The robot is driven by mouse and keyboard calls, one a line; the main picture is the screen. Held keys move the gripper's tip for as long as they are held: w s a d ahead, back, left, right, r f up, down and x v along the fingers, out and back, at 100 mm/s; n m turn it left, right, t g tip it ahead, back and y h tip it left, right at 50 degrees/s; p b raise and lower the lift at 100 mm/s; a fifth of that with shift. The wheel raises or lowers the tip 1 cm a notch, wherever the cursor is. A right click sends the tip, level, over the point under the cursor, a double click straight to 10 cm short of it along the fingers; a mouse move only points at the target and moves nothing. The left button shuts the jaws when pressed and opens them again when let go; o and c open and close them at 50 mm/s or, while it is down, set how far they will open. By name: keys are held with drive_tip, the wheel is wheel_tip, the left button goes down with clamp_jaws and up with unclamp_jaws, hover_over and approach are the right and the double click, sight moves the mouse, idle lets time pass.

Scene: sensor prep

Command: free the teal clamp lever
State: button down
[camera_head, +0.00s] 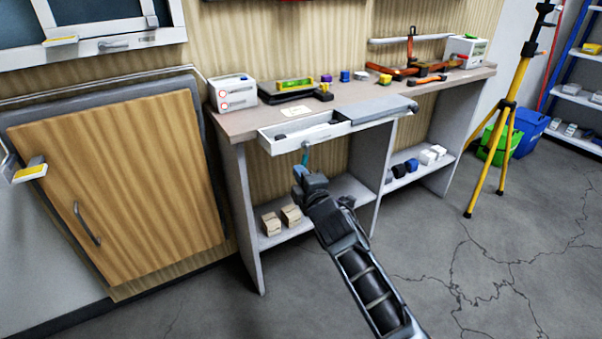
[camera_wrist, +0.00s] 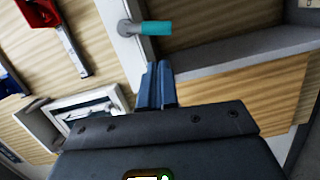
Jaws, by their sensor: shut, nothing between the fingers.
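The teal clamp lever (camera_head: 305,157) hangs below the front of the open white drawer (camera_head: 283,146) under the bench top. In the wrist view the lever (camera_wrist: 157,28) is a short teal bar joined to a grey round pivot (camera_wrist: 126,28) on a white strip. My gripper (camera_head: 299,170) is just below the lever in the head view. In the wrist view my gripper (camera_wrist: 160,67) has its two blue-grey fingers together and empty, with the tips a little short of the lever and a visible gap between them in the picture.
The bench top (camera_head: 352,119) holds a white box (camera_head: 233,93), tools and small coloured blocks. The shelf below holds two tan boxes (camera_head: 270,223). A wooden cabinet (camera_head: 122,178) stands left, a yellow tripod (camera_head: 497,135) right. The cracked floor in front is clear.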

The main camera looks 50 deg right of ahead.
drive_tip(key=v, duration=1)
drive_tip(key=shift+r, duration=0.15)
